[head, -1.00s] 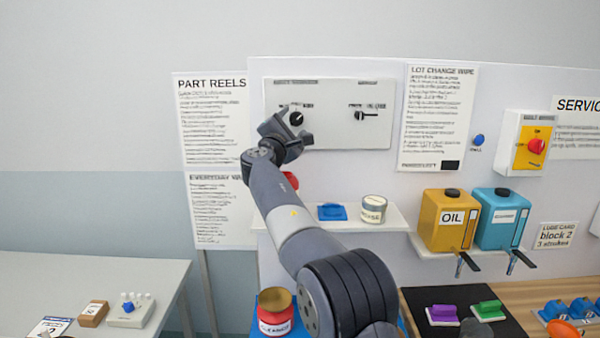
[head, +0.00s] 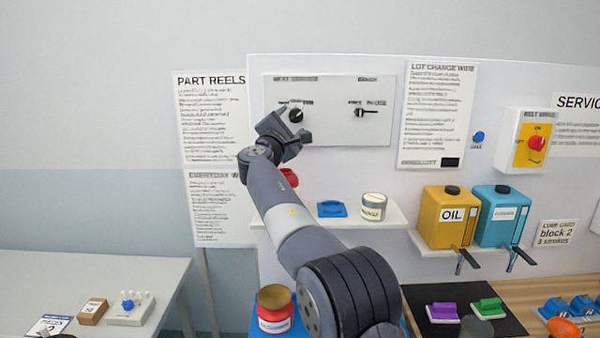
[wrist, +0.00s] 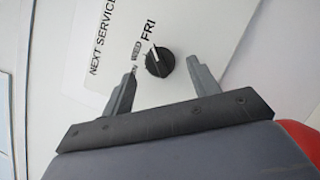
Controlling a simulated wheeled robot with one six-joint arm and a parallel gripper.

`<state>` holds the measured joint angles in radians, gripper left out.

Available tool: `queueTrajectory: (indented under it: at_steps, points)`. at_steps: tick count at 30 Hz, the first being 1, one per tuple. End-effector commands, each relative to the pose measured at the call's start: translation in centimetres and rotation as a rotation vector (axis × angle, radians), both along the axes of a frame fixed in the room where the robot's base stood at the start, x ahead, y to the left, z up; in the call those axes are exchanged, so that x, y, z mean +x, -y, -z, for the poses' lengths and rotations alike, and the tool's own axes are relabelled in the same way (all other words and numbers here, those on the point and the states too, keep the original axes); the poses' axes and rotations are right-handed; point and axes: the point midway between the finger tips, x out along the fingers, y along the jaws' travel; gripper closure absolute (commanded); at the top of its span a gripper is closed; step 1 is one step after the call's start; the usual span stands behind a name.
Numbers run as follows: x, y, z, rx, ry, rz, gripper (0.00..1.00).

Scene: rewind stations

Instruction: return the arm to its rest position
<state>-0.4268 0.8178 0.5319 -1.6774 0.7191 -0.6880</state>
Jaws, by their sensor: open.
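My gripper (head: 290,130) is raised at the white panel on the back wall, just below and left of a black knob (head: 296,115). In the wrist view my gripper (wrist: 160,88) has its two fingers spread, with nothing between the tips. The black knob also shows in the wrist view (wrist: 160,63), beyond and between the fingertips, with its pointer near the label "FRI". The fingers look apart from the knob. My arm reaches up from the bottom middle of the head view.
A shelf (head: 395,215) below the panel holds a blue item (head: 332,209) and a white tin (head: 373,206). A red object (head: 289,177) is partly behind my arm. Yellow (head: 445,225) and blue (head: 500,220) containers stand right. A red tin (head: 274,310) is beside my lower arm.

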Motion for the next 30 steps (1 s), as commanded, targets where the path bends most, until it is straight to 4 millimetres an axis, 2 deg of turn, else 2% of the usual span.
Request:
queueTrajectory:
  at_steps: [1,14,16,30]
  points:
    - [-0.8,-0.3,0.6,0.001,0.001,-0.001,0.43]
    - [-7.7,-2.5,2.4,0.0,0.001,-0.002,0.43]
    - [-6.3,-1.9,1.3,-0.001,0.0,0.004,0.43]
    - [0.9,0.4,-0.6,-0.001,0.0,0.002,0.43]
